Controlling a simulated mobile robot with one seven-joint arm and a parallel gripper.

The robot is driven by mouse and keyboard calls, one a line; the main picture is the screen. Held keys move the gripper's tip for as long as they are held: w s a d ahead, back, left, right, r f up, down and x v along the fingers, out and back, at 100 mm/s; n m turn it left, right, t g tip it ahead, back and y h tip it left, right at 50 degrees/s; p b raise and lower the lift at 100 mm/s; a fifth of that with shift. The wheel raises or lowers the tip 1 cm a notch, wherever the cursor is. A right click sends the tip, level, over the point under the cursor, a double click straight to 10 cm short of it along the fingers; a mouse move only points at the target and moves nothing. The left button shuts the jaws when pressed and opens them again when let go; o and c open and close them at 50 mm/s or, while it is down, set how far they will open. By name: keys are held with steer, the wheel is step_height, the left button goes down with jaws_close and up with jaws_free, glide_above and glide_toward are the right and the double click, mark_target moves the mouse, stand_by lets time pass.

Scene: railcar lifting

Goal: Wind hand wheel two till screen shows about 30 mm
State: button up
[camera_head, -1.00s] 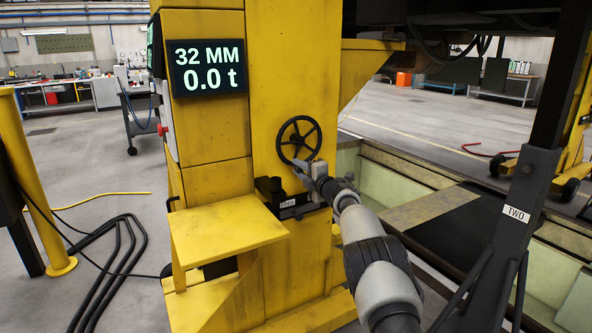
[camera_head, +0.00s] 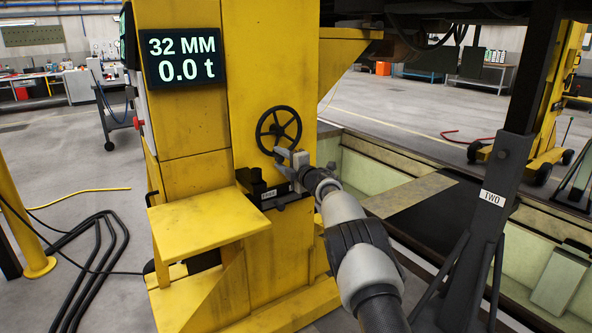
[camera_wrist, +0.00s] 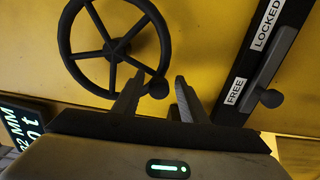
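A black spoked hand wheel (camera_head: 278,131) is on the front of a yellow lifting column (camera_head: 270,60). The wheel also shows in the wrist view (camera_wrist: 113,40), with a small dark knob (camera_wrist: 158,88) at its lower right rim. My gripper (camera_wrist: 160,79) is open, its fingers apart on either side of the knob; I cannot tell whether they touch it. In the head view my gripper (camera_head: 283,162) is just below the wheel. The screen (camera_head: 181,58) on the column reads 32 MM and 0.0 t. No number shows on the wheel.
A plate marked FREE and LOCKED (camera_wrist: 262,40) has a lever knob (camera_wrist: 271,98) near FREE, right of my gripper. A yellow shelf (camera_head: 208,225) juts out below left. A dark stand labelled TWO (camera_head: 492,197) and a floor pit (camera_head: 400,205) are at right. Black cables (camera_head: 75,270) lie at left.

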steer(key=p+v, duration=0.1)
steer(key=v, duration=1.6)
steer(key=s+d+r+m+h, duration=0.6)
steer(key=d+r+m+h, duration=0.2)
steer(key=d+r+m, duration=0.3)
steer(key=s+d+r+m+g+h, duration=0.2)
steer(key=s+d+r+m, duration=0.15)
steer(key=s, duration=0.55)
steer(key=s+a+f+m+g, duration=0.1)
steer(key=s+f+m+g, duration=0.2)
steer(key=s, duration=0.9)
steer(key=s+a+f+m+g, duration=0.15)
steer(key=s+m, duration=0.25)
steer(key=s, duration=0.7)
steer(key=s+f+m+g, duration=0.3)
steer(key=s+m, duration=0.1)
steer(key=s, duration=0.8)
step_height(320, 180, up, 25)
steer(key=s+p, duration=0.1)
steer(key=p, duration=2.4)
steer(key=shift+s+a+f+p, duration=0.2)
steer(key=shift+p, duration=0.2)
